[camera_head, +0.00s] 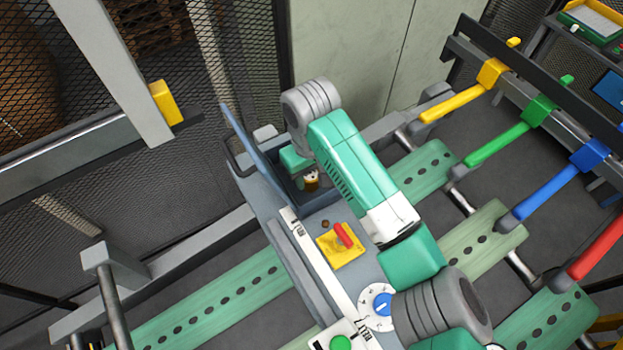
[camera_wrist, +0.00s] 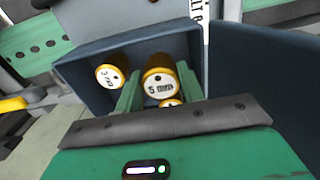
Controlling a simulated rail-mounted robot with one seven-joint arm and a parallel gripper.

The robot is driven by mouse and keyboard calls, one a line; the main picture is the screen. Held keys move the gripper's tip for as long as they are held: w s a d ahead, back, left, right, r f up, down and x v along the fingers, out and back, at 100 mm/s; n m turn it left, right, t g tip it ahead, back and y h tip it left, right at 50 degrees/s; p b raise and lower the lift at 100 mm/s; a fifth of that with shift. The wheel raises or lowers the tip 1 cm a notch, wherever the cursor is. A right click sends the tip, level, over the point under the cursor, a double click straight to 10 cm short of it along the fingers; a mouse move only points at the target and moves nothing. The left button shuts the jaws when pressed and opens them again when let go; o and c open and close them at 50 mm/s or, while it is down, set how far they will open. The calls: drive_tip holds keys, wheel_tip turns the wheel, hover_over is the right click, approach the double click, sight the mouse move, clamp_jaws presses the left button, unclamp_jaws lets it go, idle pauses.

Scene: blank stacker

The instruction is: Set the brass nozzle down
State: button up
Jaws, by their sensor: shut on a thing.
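A brass nozzle (camera_wrist: 159,88) with a white face marked "5 mm" sits between the two green fingers of my gripper (camera_wrist: 158,78) in the wrist view. The gripper is shut on it. A second brass nozzle (camera_wrist: 109,77) lies left of the fingers, its marking hard to read. Part of a third brass piece (camera_wrist: 171,103) shows just below the held one, mostly hidden by my gripper. All are inside or over a dark open box (camera_wrist: 88,64). In the head view, my arm reaches down over this box, and a brass piece (camera_head: 312,184) shows beside the gripper.
A blue-grey raised lid (camera_head: 249,150) stands along the box's left side. A yellow plate with a red lever (camera_head: 343,236), a blue dial (camera_head: 382,304) and a green button (camera_head: 340,343) lie nearer on the machine top. Coloured handles (camera_head: 500,145) line the right.

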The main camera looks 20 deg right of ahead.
sight(311, 184)
drive_tip(key=shift+f, duration=1.85)
drive_tip(key=shift+f, duration=0.15)
drive_tip(key=o, duration=1.1)
wheel_tip(311, 184, up, 12)
drive_tip(key=shift+r, duration=0.25)
drive_tip(key=shift+d+f, duration=0.1)
